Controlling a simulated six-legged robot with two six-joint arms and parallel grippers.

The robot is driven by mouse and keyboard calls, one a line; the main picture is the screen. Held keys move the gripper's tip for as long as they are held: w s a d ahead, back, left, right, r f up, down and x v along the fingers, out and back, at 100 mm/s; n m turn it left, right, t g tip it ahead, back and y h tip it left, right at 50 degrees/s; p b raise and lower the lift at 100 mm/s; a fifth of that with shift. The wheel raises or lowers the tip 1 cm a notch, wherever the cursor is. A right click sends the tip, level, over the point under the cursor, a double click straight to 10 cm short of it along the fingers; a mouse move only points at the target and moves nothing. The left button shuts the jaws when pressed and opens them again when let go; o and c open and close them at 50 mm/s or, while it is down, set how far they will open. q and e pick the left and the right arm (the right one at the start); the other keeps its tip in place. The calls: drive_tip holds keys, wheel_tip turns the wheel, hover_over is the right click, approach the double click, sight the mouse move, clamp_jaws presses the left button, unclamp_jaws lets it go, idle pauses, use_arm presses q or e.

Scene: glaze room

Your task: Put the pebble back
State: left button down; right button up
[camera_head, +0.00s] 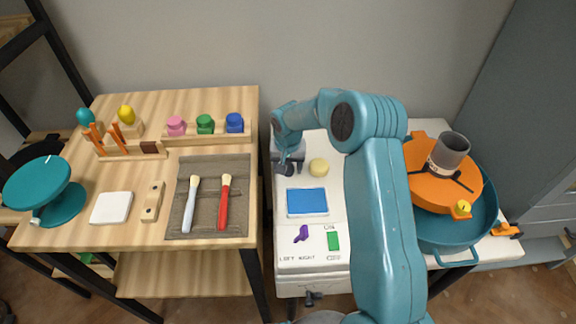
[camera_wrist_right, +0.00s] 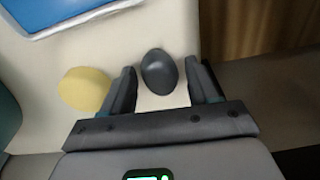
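A dark grey, smooth pebble (camera_wrist_right: 159,72) lies on the white worktop near its left edge. It also shows in the head view, small and partly crowded by the fingers (camera_head: 286,170). My right gripper (camera_wrist_right: 161,84) is open, with one finger on each side of the pebble and a visible gap on both sides. In the head view my right gripper (camera_head: 290,165) reaches down at the back left of the white worktop (camera_head: 300,240). My left gripper is not in view.
A yellow round sponge-like piece (camera_head: 318,167) sits close beside the gripper. A blue pad (camera_head: 307,201), a purple piece (camera_head: 301,233) and a green block (camera_head: 333,240) lie nearer. A wooden table (camera_head: 140,240) with brushes stands left across a gap. A teal basin (camera_head: 450,238) stands right.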

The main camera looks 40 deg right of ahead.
sight(288, 171)
drive_tip(key=shift+r, duration=0.1)
wheel_tip(288, 171, up, 12)
drive_tip(key=s+a, duration=0.1)
drive_tip(key=shift+p, duration=0.45)
drive_tip(key=shift+r, duration=0.1)
idle(0.5)
